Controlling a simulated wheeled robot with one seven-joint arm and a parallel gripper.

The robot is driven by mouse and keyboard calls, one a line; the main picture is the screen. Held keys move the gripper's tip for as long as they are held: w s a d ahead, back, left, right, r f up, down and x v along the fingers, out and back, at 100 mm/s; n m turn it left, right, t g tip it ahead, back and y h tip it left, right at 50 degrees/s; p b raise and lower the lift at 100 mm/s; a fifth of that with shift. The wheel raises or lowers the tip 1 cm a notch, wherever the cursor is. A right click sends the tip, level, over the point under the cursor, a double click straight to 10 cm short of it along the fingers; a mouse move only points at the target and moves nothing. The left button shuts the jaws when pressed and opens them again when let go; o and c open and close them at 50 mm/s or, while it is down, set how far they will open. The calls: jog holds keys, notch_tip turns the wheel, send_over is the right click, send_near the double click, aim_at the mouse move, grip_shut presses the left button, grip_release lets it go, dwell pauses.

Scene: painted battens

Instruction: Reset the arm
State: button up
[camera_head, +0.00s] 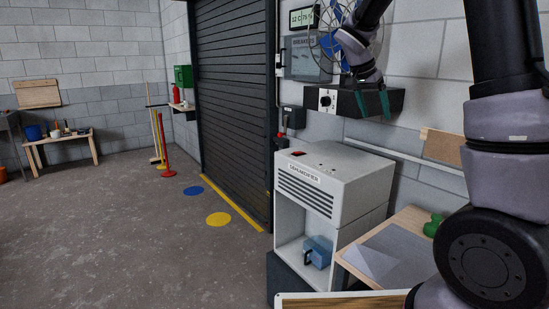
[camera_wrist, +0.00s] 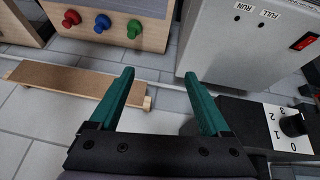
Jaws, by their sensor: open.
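My gripper (camera_head: 373,105) is at the upper right of the head view, its teal fingers pointing down in front of a dark wall box with a dial (camera_head: 326,101). In the wrist view my gripper (camera_wrist: 158,75) is open, with nothing between its fingers. The dial box (camera_wrist: 292,125) is right of the fingers there, its dial marked 0 to 3. My arm is bent and fills the right side of the head view.
A pale dehumidifier (camera_head: 345,180) with a red switch stands below my gripper; a blue container (camera_head: 318,252) sits in its lower opening. A wooden table (camera_head: 412,218) stands to its right. A board with coloured knobs (camera_wrist: 110,12) is beyond the fingers. The floor at left is largely clear.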

jog(key=s+a+r+n+t+y, duration=0.1)
jog(key=s+r+n+y, duration=0.1)
jog(key=s, duration=0.7)
jog(key=s+a+r+n+t+y, duration=0.2)
jog(key=s, duration=0.7)
jog(key=s+a+r+n+t+y, duration=0.1)
jog(key=s+a+r+y, duration=0.1)
jog(key=s, duration=0.7)
jog(key=shift+a+n+t+y, duration=0.3)
jog(key=shift+n+y, duration=0.1)
jog(key=shift+y, duration=0.1)
